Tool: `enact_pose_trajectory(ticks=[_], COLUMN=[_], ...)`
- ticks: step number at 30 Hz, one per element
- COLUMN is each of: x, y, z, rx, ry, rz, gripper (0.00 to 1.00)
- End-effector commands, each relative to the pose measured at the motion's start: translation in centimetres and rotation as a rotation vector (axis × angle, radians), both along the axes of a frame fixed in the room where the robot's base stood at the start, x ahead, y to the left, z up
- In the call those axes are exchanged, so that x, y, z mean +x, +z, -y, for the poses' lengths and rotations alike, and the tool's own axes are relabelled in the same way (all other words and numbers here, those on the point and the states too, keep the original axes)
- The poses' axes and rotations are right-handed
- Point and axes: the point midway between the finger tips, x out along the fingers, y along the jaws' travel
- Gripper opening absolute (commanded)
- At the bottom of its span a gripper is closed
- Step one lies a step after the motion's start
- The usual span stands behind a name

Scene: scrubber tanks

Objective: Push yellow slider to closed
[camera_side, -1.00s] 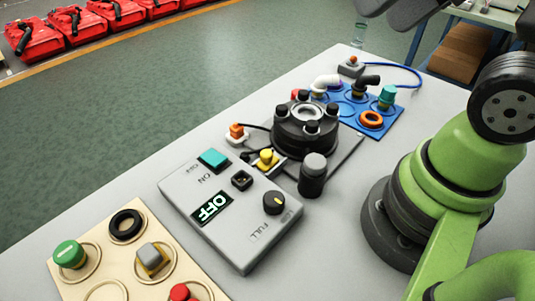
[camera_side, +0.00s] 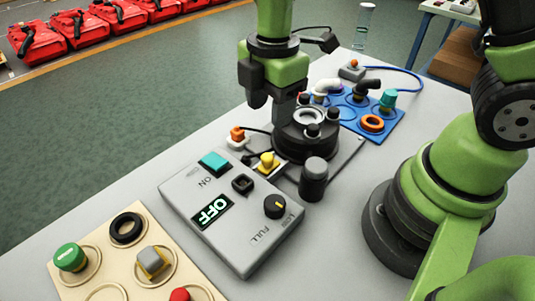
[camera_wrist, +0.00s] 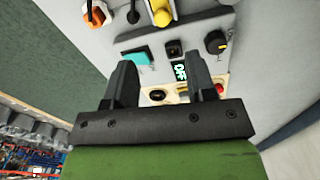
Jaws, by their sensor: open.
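The yellow slider (camera_side: 267,160) sits on a small dark base between the grey control box and the black round housing. It also shows at the top edge of the wrist view (camera_wrist: 161,13), partly cut off. My gripper (camera_side: 272,101) hangs fingers-down above and behind the slider, close to the black housing, with nothing in it. In the wrist view my gripper (camera_wrist: 162,66) has its two dark fingers spread apart, and the slider lies beyond the tips. The fingers look clear of the slider. I cannot tell the slider's end positions.
The black housing (camera_side: 303,143) and a black cylinder (camera_side: 313,180) stand right of the slider. An orange-topped switch (camera_side: 237,134) is on its left. The grey box (camera_side: 244,237) reads OFF. A blue board (camera_side: 392,119) with fittings and a beige button board (camera_side: 78,282) flank these.

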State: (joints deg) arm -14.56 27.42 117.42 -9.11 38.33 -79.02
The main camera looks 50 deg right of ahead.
Motion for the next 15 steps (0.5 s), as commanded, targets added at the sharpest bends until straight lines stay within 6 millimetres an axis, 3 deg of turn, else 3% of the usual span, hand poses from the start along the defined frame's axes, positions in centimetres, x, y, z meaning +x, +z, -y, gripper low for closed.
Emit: enact_pose_trajectory(ticks=[8,15], x=[0.1,0.0], y=[-3.0,-7.4], z=[-0.4,-0.3], rx=[-0.02,-0.02], ry=[0.127,0.122], rz=[-0.037,-0.04], gripper=[0.51,0.51])
